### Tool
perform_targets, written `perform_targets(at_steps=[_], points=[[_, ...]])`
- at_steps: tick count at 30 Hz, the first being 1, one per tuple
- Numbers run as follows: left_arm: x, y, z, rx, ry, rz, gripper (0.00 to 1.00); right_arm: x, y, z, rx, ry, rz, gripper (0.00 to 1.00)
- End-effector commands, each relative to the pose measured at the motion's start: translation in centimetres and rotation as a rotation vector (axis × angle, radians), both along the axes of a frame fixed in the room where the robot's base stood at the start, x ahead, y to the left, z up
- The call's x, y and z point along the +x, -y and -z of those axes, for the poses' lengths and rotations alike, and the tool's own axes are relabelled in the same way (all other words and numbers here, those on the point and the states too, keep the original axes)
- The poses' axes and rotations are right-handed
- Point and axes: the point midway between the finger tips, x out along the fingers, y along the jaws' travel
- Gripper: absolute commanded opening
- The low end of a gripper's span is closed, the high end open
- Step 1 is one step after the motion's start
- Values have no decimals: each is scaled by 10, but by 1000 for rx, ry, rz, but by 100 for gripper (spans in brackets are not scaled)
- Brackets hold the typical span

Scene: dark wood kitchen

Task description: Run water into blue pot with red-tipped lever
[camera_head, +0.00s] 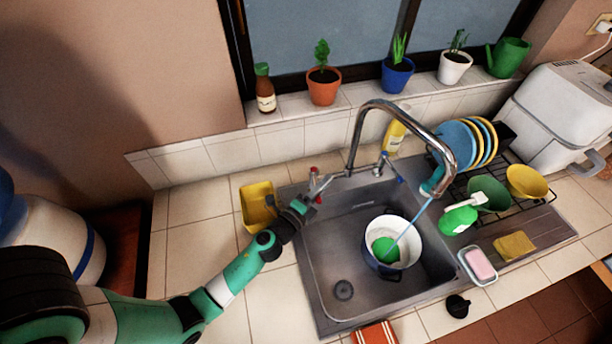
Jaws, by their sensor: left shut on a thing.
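The blue pot (371,262), dark blue outside and white inside, stands in the sink under the spout. A green object (383,246) lies in it. A thin blue stream of water (411,224) runs from the spout into the pot. The red-tipped lever (313,171) is left of the faucet base; a blue-tipped lever (386,163) is to its right. My left gripper (310,195) is shut at the red-tipped lever, its fingertips small and partly hidden. My right gripper is out of view.
A yellow container (258,207) stands close beside my left gripper. The grey sink (328,255) has a drying rack with plates (457,143) and bowls at right. A green-white bottle (458,219), pink soap (479,264) and yellow sponge (514,245) lie right of the basin.

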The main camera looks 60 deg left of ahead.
Motion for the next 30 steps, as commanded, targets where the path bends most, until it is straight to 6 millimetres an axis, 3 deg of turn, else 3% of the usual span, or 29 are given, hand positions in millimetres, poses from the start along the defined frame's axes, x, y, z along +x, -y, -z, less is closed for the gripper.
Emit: perform_targets(at_steps=[10,11,15,25,30], points=[[3,4,0,-1,3,23,0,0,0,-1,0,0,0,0],[3,4,0,-1,3,23,28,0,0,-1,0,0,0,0],[3,4,0,0,2,23,52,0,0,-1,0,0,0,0],[0,6,0,-1,1,23,52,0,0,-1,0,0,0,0],[-23,15,1,0,-1,23,52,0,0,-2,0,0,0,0]])
